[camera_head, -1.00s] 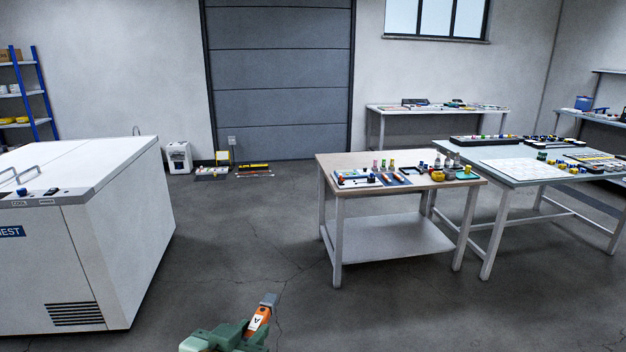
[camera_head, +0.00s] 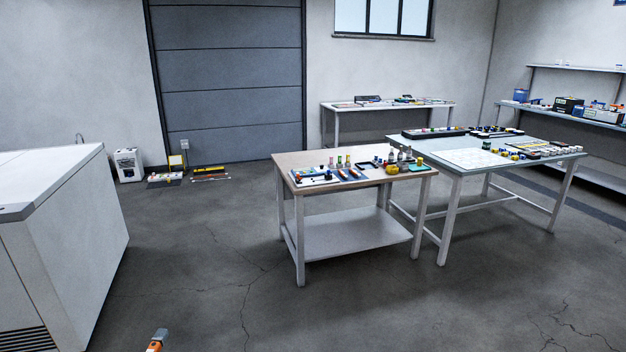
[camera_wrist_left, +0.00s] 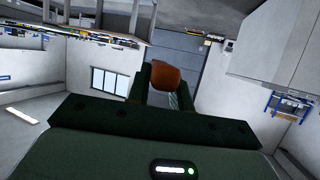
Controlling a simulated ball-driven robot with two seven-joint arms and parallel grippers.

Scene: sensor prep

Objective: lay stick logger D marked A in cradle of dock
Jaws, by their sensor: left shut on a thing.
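The stick logger (camera_head: 155,346), orange with a grey end, shows only by its tip at the bottom edge of the head view. In the left wrist view the orange logger (camera_wrist_left: 166,75) sits between the fingers of my dark green left gripper (camera_wrist_left: 165,92), which is shut on it and holds it clear of any surface. Its letter is not readable now. The small items on the tables are too small for me to tell which is the dock or its cradle. My right gripper is in neither view.
A wooden-topped table (camera_head: 304,190) with small items stands mid-room, and a grey-topped table (camera_head: 556,158) stands right beside it. A white chest unit (camera_head: 75,230) is at the left. A back bench (camera_head: 335,107) and right shelves (camera_head: 550,68) line the walls. The near floor is open.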

